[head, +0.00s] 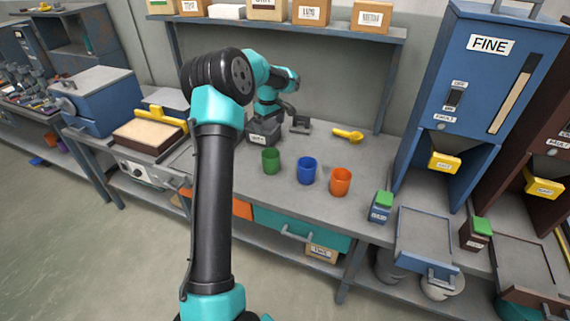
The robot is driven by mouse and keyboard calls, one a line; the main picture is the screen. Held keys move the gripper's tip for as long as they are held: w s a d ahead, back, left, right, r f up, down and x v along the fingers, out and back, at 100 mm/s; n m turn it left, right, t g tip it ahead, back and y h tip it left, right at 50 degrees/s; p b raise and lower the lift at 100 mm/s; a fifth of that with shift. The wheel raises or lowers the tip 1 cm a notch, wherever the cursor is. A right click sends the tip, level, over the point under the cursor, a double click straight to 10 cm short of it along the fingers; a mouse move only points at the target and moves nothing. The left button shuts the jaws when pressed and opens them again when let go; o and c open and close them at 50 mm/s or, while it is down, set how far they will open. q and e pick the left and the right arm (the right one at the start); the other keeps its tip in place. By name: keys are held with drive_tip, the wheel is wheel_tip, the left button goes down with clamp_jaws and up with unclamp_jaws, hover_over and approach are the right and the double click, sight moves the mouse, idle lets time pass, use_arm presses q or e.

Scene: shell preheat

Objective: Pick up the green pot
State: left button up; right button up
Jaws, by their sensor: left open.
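The green pot (271,160) stands upright on the grey workbench, at the left of a row with a blue pot (307,170) and an orange pot (340,181). My left arm rises through the middle of the view and bends over toward the bench. My left gripper (300,125) is small and dark in this view, beyond the green pot and to its upper right. It is open and apart from the pot. Its fingertips are hard to make out. My right gripper is not in view.
A yellow scoop (348,134) lies behind the pots. A shelf (290,27) of boxes is above.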

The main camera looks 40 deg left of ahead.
use_arm(q)
drive_tip(key=shift+s+f, duration=0.1)
approach(271, 157)
drive_tip(key=s+d+f, duration=0.2)
drive_tip(key=s+d, duration=0.1)
drive_tip(key=shift+f, duration=0.1)
idle(0.4)
drive_tip(key=shift+w+a+f, duration=0.1)
drive_tip(key=shift+f, duration=0.8)
drive_tip(key=shift+w+a+f, duration=0.15)
drive_tip(key=shift+f, duration=0.7)
drive_tip(key=shift+w+a+f, duration=0.1)
drive_tip(key=shift+f, duration=0.8)
drive_tip(key=c, duration=0.9)
